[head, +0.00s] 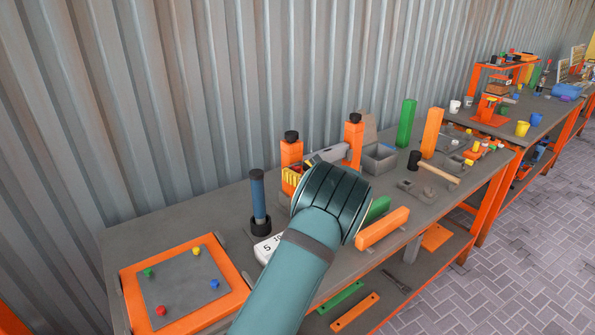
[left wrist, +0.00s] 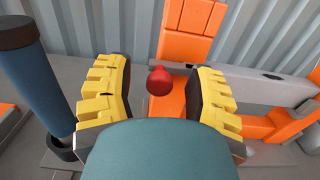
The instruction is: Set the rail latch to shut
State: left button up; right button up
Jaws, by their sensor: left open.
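The latch assembly shows in the head view as two orange posts, a left post (head: 291,152) and a right post (head: 353,138), with black caps and a grey bar (head: 328,153) between them. In the left wrist view, a red knob (left wrist: 160,83) sits in front of the orange post (left wrist: 187,35), and the grey bar (left wrist: 270,85) runs off to the right. My left gripper (left wrist: 160,72) is open, its yellow fingers on either side of the knob. I see no clear contact. In the head view my left arm hides the knob. My right gripper is out of view.
A blue cylinder (head: 258,195) in a black base stands close left of my gripper. An orange-framed board (head: 130,285) lies at the left. A corrugated wall is behind.

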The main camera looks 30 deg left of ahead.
pick_arm(q)
jog(key=shift+c, duration=0.4)
grip_shut()
